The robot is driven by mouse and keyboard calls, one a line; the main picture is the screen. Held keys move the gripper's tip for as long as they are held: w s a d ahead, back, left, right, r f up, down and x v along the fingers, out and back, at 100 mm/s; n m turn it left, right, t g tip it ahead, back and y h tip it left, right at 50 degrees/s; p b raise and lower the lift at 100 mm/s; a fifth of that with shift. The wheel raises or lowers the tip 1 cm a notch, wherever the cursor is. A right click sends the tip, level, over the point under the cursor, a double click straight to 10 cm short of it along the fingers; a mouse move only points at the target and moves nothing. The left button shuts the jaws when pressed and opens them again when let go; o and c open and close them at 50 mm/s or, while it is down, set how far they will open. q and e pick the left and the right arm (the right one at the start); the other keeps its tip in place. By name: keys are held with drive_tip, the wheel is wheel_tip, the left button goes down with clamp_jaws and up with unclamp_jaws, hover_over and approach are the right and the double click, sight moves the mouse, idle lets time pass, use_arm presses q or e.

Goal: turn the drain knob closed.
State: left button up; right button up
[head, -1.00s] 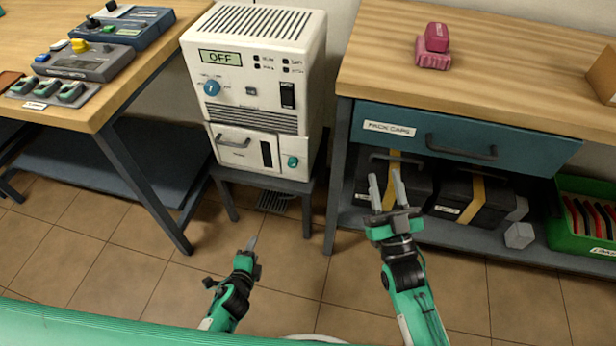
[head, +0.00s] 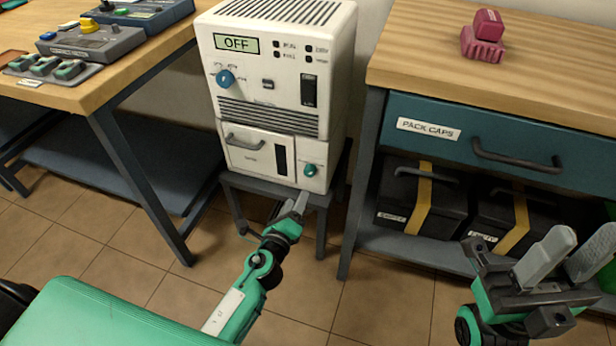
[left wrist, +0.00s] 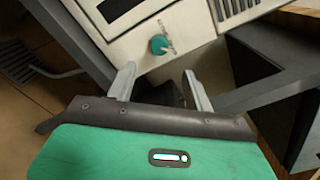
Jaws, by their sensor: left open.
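The drain knob is probably the small teal knob (head: 310,170) at the lower right of the white machine's front (head: 265,150). It shows in the left wrist view (left wrist: 158,45), ahead of the fingers and roughly between them. Its marks are too small to read. My left gripper (head: 298,202) is just below and slightly left of the knob in the head view. Its fingers are open and empty in the left wrist view (left wrist: 160,82), apart from the knob. My right gripper (head: 570,255) is at the lower right, fingers apart and empty, far from the knob.
The machine stands on a low dark stand (head: 322,200) between two wooden benches. The right bench has a teal drawer (head: 470,145) and black cases (head: 405,200) below. The left bench (head: 75,97) carries control boxes. The floor in front is clear.

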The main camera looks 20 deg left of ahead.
sight(308, 174)
use_arm(q)
drive_tip(key=w, duration=1)
drive_tip(key=shift+d, duration=0.15)
drive_tip(key=c, duration=1)
